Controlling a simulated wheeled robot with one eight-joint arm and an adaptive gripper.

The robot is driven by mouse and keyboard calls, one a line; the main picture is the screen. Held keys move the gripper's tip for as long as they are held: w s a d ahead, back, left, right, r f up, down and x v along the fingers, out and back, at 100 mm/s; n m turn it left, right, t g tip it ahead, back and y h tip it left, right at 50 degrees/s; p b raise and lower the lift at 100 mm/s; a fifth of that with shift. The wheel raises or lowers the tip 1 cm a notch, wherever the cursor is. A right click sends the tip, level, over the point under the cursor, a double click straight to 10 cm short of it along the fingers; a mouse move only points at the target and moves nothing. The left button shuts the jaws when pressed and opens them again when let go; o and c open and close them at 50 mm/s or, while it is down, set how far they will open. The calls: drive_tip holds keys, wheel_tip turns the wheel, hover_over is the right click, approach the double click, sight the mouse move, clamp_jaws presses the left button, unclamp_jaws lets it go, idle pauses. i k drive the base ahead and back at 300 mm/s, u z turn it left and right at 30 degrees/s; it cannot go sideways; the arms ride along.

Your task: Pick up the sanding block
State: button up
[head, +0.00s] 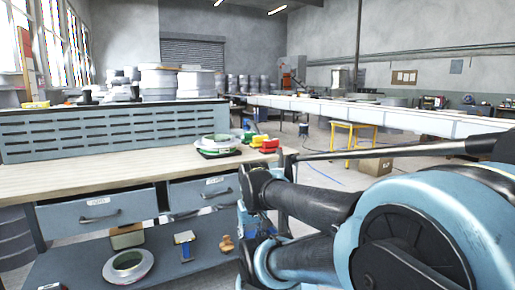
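I cannot pick out the sanding block for certain in the head view. A tan block-like box (127,236) sits on the lower shelf under the workbench. Right of it on the shelf are a blue-and-white item (184,242) and a small orange-brown item (227,244), both too small to name surely. Small yellow, red and green items (269,146) lie at the bench top's right end. My blue and black arm fills the lower right. I cannot make out gripper fingers; parts of the shelf and floor are hidden behind the arm.
The wooden workbench (95,174) has two closed grey drawers and a slotted back panel (110,130). A ringed roll (217,143) lies on its top, another (128,266) on the lower shelf (190,272). Most of the bench top is clear. A yellow-legged stool (350,128) stands behind.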

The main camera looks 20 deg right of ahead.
sight(256, 144)
drive_tip(key=k, duration=1)
drive_tip(key=z, duration=1.05)
drive_tip(key=i, duration=2.55)
drive_tip(key=u, duration=0.4)
